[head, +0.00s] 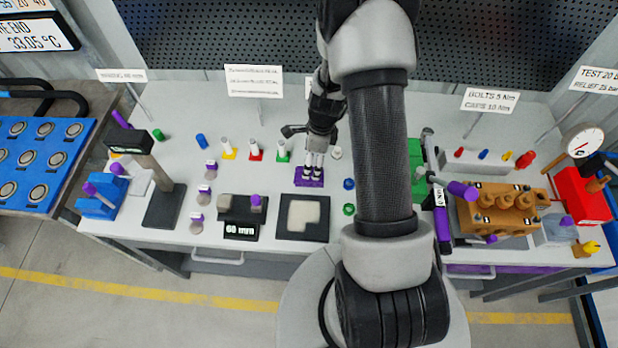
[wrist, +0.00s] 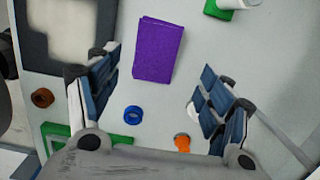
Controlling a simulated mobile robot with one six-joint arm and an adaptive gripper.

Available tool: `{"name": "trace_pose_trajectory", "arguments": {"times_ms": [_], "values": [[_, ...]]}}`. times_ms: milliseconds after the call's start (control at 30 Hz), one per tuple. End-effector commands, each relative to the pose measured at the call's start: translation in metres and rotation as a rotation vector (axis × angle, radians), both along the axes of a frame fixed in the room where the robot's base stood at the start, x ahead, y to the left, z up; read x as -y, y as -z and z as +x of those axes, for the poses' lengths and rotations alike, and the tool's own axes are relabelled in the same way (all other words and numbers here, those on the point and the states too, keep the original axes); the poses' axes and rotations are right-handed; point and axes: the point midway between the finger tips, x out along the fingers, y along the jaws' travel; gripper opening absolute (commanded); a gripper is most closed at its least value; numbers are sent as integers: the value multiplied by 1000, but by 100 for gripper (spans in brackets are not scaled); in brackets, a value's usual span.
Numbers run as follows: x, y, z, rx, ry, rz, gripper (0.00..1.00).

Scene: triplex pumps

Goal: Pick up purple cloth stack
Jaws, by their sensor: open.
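The purple cloth stack (wrist: 158,50) lies on the grey bench top, a flat rectangular block in the upper middle of the wrist view. In the head view the purple cloth stack (head: 309,180) shows below my gripper (head: 313,170), partly covered by the fingers. In the wrist view my gripper (wrist: 158,95) is open, with one finger to the left of the stack and one to the right. The fingers hold nothing. The height between the fingertips and the stack is hard to tell.
A blue ring (wrist: 133,115) and an orange-topped piece (wrist: 182,142) lie near the fingers. A dark tray with a pale pad (head: 303,217) is close by in front. A white bottle with green base (head: 283,152) stands behind left. An orange pump block (head: 497,208) stands at right.

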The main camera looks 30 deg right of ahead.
Motion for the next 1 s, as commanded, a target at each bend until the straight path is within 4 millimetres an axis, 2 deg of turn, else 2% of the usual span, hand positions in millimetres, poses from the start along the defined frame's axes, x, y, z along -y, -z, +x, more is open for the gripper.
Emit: {"name": "trace_pose_trajectory", "arguments": {"times_ms": [33, 267, 600, 833, 1000], "values": [[-1, 7, 0, 0, 0, 0, 73], [-3, 18, 0, -1, -1, 0, 73], [-11, 63, -2, -1, -1, 0, 73], [-10, 63, -1, 1, -2, -1, 73], [-10, 63, -1, 1, -1, -1, 63]]}}
